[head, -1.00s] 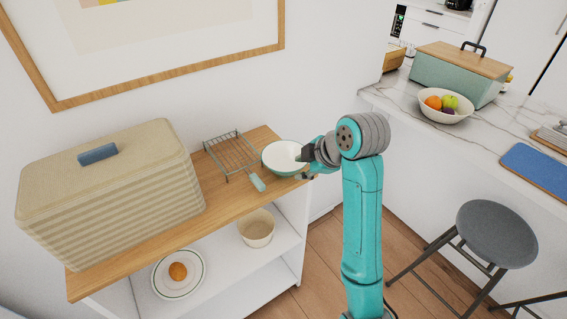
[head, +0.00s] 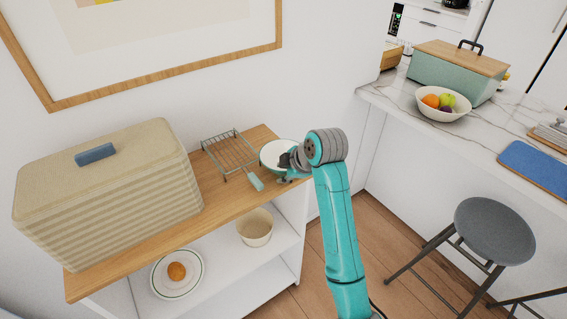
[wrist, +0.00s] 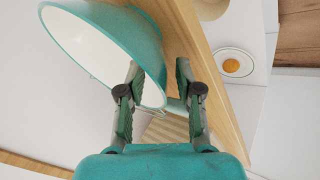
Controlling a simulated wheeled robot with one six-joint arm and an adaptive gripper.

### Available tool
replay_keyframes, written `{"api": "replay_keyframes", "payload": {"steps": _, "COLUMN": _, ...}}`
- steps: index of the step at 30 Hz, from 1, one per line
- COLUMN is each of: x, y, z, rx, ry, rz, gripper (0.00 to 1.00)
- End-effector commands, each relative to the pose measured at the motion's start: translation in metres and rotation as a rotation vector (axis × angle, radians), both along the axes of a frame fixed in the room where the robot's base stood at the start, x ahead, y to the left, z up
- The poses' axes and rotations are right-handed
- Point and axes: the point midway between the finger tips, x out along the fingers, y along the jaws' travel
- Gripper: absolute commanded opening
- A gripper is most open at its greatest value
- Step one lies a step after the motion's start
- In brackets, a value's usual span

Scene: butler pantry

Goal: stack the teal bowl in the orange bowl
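The teal bowl (head: 271,148), white inside, stands on the wooden top of a shelf unit. In the wrist view the teal bowl (wrist: 148,38) fills the upper left, tilted in the picture. My gripper (wrist: 160,93) is open. Its left finger overlaps the bowl's white inside and its right finger lies past the outer wall, so the rim shows between them; I cannot tell if they touch. In the head view my gripper (head: 284,172) is at the bowl's right side and hides part of it. I see no clearly orange-coloured bowl.
A wire rack (head: 230,152) with a teal handle lies left of the bowl, then a big beige bread box (head: 110,200). Below are a cream bowl (head: 255,227) and a plate (head: 197,277) bearing an orange-brown round thing (head: 177,271). A fruit bowl (head: 430,108) is on the counter.

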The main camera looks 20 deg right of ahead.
Motion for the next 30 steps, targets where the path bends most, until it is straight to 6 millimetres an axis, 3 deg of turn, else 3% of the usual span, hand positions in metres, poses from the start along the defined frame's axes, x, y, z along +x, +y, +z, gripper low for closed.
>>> {"api": "replay_keyframes", "payload": {"steps": 7, "x": 0.001, "y": 0.0, "z": -0.001, "rx": 0.0, "ry": -0.001, "rz": 0.0, "gripper": 0.32}}
{"api": "replay_keyframes", "payload": {"steps": 11, "x": 0.0, "y": 0.0, "z": -0.001, "rx": 0.0, "ry": 0.0, "rz": 0.0, "gripper": 0.0}}
{"api": "replay_keyframes", "payload": {"steps": 23, "x": 0.001, "y": 0.0, "z": 0.0, "rx": 0.001, "ry": -0.001, "rz": 0.0, "gripper": 0.0}}
{"api": "replay_keyframes", "payload": {"steps": 30, "x": 0.001, "y": 0.0, "z": 0.028, "rx": -0.001, "ry": -0.005, "rz": 0.0, "gripper": 0.0}}
